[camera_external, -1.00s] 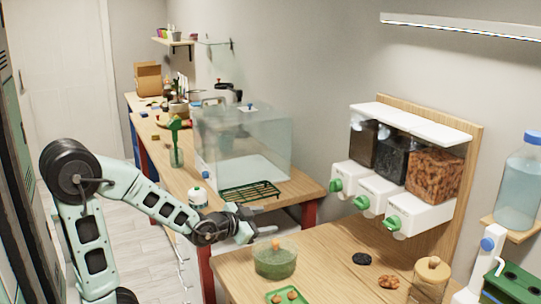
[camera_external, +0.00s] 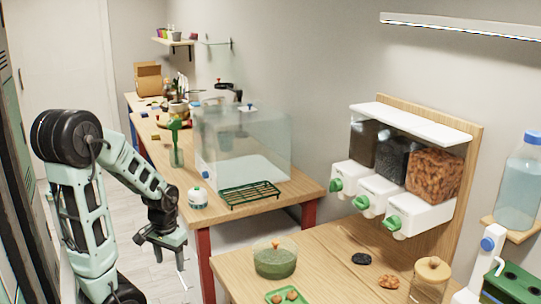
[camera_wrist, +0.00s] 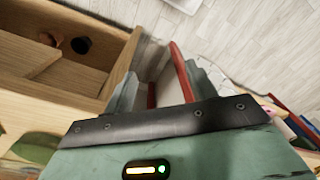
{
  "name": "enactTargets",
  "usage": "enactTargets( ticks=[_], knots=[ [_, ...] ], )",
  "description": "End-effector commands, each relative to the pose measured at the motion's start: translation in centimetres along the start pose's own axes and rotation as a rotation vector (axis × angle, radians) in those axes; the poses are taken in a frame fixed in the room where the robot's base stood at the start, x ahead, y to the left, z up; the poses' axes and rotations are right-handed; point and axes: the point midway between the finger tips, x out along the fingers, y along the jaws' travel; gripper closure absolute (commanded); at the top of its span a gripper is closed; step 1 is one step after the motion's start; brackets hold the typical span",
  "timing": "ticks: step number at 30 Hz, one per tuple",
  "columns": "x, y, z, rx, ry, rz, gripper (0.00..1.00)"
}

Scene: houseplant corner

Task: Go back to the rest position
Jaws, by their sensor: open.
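My gripper (camera_external: 168,262) hangs low at the left in the external view, pointing down beside the front table's left edge, over the pale floor. It is open and holds nothing. In the wrist view my gripper (camera_wrist: 168,80) shows its two pale fingers spread apart, with a red table leg and floor beyond them. My arm is folded back, its elbow high at the left.
The front wooden table (camera_external: 330,262) carries a glass bowl of green contents (camera_external: 274,264) and a green tray (camera_external: 275,295). A green rack (camera_external: 249,195) and a white bottle (camera_external: 197,198) stand on the back table, by a clear tank (camera_external: 240,145). Floor (camera_external: 150,262) shows beneath my gripper.

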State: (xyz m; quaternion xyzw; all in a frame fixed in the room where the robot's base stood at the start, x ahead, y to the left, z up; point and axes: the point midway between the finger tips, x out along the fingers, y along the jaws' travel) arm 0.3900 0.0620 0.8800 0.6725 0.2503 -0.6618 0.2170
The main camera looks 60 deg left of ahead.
Motion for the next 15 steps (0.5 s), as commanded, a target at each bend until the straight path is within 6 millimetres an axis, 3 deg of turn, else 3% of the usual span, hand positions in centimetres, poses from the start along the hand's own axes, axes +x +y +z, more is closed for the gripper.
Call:
enactTargets(
  ticks=[1,9,15],
  knots=[
    [-2.5,-0.1,-0.1,0.001,0.0,0.0,0.44],
    [-10.2,-0.4,-0.3,0.005,0.002,-0.001,0.44],
    [-13.6,-0.5,-0.4,0.006,0.002,-0.001,0.44]
  ],
)
